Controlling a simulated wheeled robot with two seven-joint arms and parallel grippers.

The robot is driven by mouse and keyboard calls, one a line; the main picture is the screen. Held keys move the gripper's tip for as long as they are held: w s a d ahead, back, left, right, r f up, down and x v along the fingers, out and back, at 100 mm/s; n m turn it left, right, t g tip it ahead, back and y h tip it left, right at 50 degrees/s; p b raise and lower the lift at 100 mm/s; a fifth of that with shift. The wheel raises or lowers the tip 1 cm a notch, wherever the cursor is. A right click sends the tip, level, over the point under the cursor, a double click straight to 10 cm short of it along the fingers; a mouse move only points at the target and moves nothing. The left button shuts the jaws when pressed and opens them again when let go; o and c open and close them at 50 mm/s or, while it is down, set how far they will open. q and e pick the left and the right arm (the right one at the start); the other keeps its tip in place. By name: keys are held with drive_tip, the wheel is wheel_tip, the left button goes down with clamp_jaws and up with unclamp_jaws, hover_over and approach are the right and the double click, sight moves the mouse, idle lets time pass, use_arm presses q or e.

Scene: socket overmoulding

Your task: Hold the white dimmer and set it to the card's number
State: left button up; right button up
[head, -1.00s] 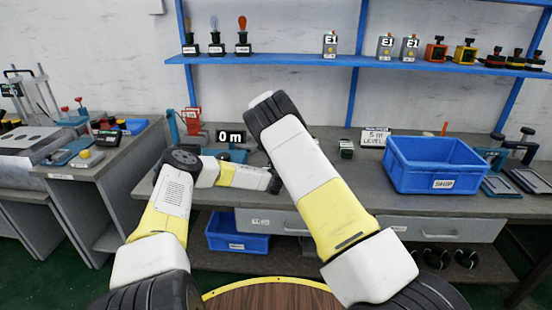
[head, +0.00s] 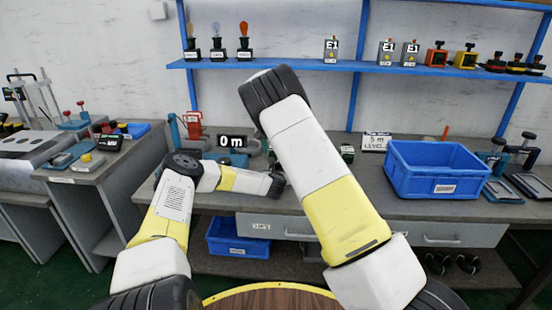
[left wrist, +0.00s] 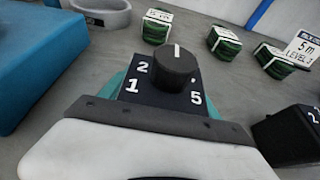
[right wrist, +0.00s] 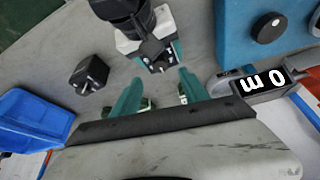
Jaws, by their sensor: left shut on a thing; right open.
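My left gripper (left wrist: 150,112) is shut on a dimmer (left wrist: 150,98) with a dark face, white numerals 1, 2 and 5, and a black round knob (left wrist: 172,66). The knob's white line points toward the top of the left wrist picture, just right of the 2. No white body shows. The right wrist view shows this dimmer (right wrist: 155,52) ahead of my right gripper (right wrist: 160,92), which is open and empty. A card (left wrist: 303,47) reads "5 m" and "LEVEL 3"; it also stands on the bench in the head view (head: 376,141). My right arm hides its gripper in the head view.
A display (head: 232,141) reads "0 m". Another black dimmer (right wrist: 89,74) stands on the bench beside my right gripper. Several green-banded blocks (left wrist: 225,40) lie behind the held dimmer. A blue bin (head: 437,170) is at the right. A blue block (left wrist: 30,60) is at the left.

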drive_tip(key=shift+v, duration=1.8)
use_arm(q)
drive_tip(key=o, duration=1.4)
drive_tip(key=shift+s, duration=0.1)
